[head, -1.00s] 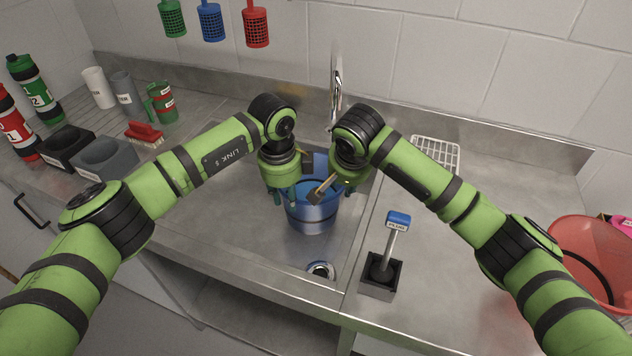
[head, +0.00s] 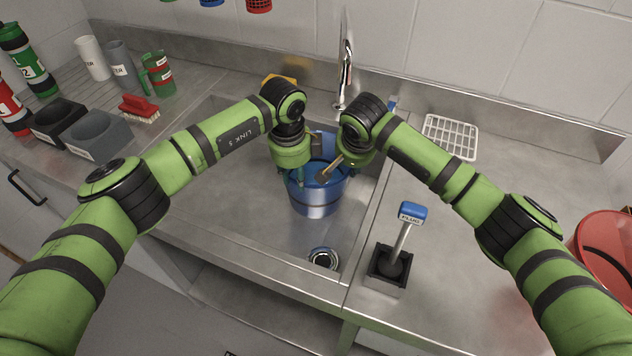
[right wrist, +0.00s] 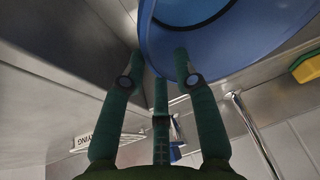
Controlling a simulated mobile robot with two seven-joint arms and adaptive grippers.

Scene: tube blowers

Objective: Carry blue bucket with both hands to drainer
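The blue bucket (head: 316,200) stands upright in the metal sink, and its rim and wall fill the top of the right wrist view (right wrist: 222,45). My left gripper (head: 299,180) is at the bucket's left rim; its fingertips are mostly hidden, so its opening is unclear. My right gripper (head: 340,168) is at the right rim. In the right wrist view its fingers (right wrist: 160,65) are spread, with one overlapping the bucket in the picture; contact is unclear. A white wire rack (head: 450,137) lies right of the sink. A ribbed draining surface (head: 70,98) lies at the left.
The tap (head: 345,75) rises behind the bucket. A blue-topped plug tool (head: 411,213) stands in a black holder right of the sink. Cups, grey boxes (head: 97,137) and a red brush (head: 139,108) occupy the left counter. A red bowl (head: 605,245) is at far right.

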